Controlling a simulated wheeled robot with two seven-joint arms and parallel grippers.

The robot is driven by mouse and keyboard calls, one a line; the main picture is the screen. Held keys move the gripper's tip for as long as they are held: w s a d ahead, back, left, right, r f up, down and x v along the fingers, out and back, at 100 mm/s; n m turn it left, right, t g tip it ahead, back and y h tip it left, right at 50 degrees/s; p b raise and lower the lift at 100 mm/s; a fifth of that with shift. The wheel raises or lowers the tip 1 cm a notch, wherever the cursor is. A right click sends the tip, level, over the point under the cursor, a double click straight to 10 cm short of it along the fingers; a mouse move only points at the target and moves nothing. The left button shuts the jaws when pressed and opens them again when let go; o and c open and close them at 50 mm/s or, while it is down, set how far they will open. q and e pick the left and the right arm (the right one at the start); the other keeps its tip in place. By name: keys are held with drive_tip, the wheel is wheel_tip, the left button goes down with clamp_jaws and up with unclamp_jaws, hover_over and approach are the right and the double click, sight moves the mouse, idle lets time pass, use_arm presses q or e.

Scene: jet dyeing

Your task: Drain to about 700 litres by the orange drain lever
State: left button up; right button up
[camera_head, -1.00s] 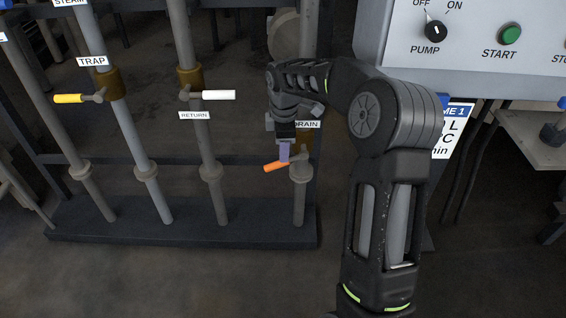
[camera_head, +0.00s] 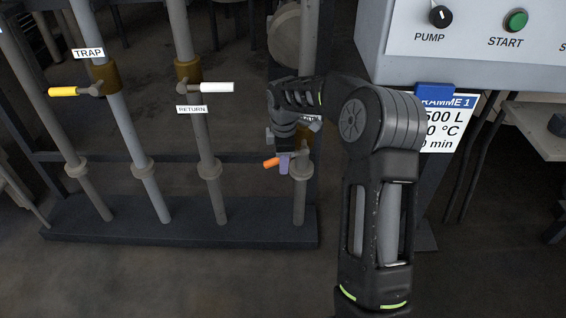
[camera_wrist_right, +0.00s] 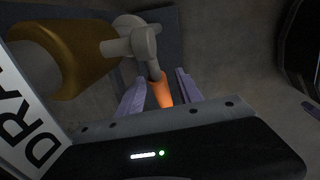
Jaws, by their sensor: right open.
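The orange drain lever (camera_head: 271,162) sits on the drain pipe, low on the pipe stand, just under my right gripper (camera_head: 284,163). In the right wrist view the lever's orange handle (camera_wrist_right: 162,93) lies between the two pale purple fingers of my right gripper (camera_wrist_right: 160,95). The fingers are open, with a gap on each side of the handle. The brass valve body (camera_wrist_right: 62,60) and grey lever hub (camera_wrist_right: 135,40) show beside it. My left gripper is out of view.
The white return lever (camera_head: 217,87) and yellow trap lever (camera_head: 64,91) are on pipes to the left. The control panel (camera_head: 470,50) is at upper right. A programme card (camera_head: 447,125) hangs below it, partly covered by my arm. No litre gauge is readable.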

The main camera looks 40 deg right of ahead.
drive_tip(key=shift+c, duration=0.4)
drive_tip(key=shift+f, duration=0.1)
clamp_jaws()
idle(1.0)
